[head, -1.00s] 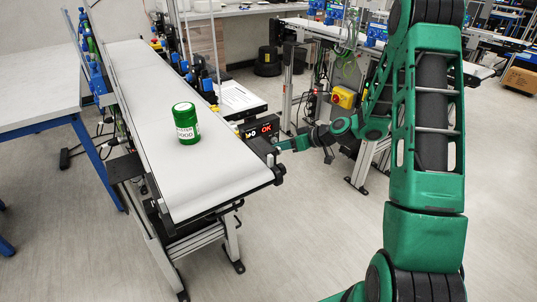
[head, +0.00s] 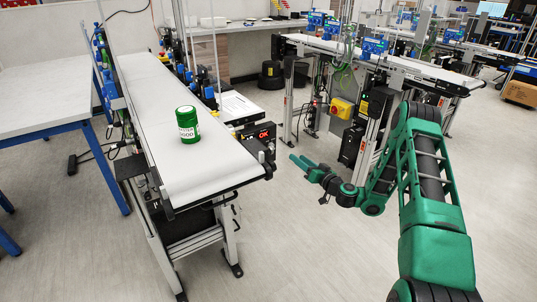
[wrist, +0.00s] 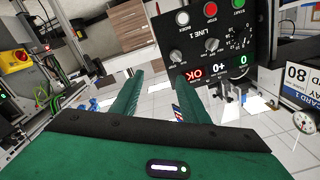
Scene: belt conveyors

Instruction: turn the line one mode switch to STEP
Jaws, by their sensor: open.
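The line one control panel (wrist: 215,45) shows upside down in the wrist view, black, with "LINE 1" lettering. It has two grey knobs, one at the left (wrist: 176,57) and one beside a number scale (wrist: 211,44). Their lettering is too small to tell which is the mode switch or where it points. In the head view I see only the panel's display edge (head: 258,134) at the belt's near end. My gripper (head: 298,158) is open and empty, right of that conveyor end and apart from it.
A green jar (head: 187,126) stands on the white belt (head: 195,170). A second conveyor (head: 375,58) with a yellow switch box (head: 341,108) stands behind. Floor (head: 300,230) in front is clear.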

